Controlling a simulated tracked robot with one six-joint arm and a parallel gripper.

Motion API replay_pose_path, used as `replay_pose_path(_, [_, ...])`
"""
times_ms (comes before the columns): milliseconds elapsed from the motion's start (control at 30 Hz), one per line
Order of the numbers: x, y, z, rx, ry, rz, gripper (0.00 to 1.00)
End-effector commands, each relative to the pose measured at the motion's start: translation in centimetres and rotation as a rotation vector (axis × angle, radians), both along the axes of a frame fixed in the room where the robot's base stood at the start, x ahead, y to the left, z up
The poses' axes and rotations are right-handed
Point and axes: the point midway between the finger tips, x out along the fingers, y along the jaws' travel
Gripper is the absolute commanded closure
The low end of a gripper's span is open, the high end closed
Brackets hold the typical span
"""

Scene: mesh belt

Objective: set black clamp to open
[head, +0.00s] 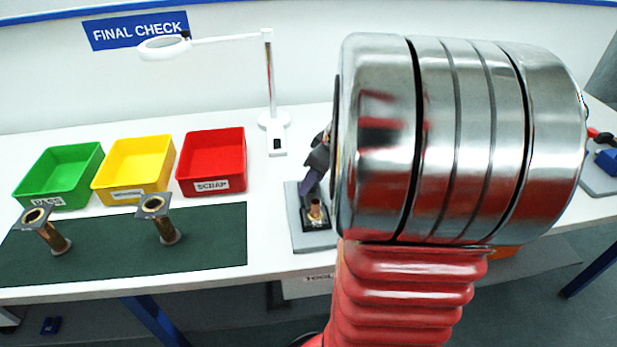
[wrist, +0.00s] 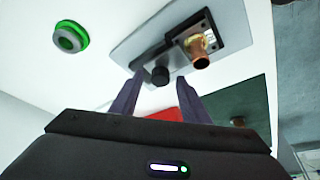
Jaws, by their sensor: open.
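The black clamp (wrist: 160,75) shows in the wrist view as a dark arm ending in a round knob. It sits on a grey plate (wrist: 131,50) beside a copper fitting (wrist: 200,58) in a black holder. In the head view the copper fitting (head: 315,210) stands on the grey plate (head: 298,235); my wrist hides much of the clamp there. My gripper (wrist: 160,79) is open and empty, its two purple fingers on either side of the knob in the picture. I cannot tell whether they touch it. A finger also shows above the fitting in the head view.
Green (head: 60,190), yellow (head: 135,190) and red (head: 212,170) bins stand at the left. Two fittings (head: 160,222) stand on a dark green mat (head: 110,255). A white lamp (head: 270,80) rises behind. A green round button (wrist: 70,37) shows in the wrist view.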

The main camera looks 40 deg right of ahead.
Motion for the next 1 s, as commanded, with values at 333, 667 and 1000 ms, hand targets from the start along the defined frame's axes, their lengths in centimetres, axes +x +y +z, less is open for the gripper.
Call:
replay_pose_path(333, [0.08,-0.01,-0.22,-0.001,0.000,0.000,0.60])
replay_pose_path(667, [0.06,-0.03,-0.20,-0.001,0.000,-0.001,0.83])
replay_pose_path(1000, [0.05,-0.05,-0.19,-0.001,0.000,-0.001,1.00])
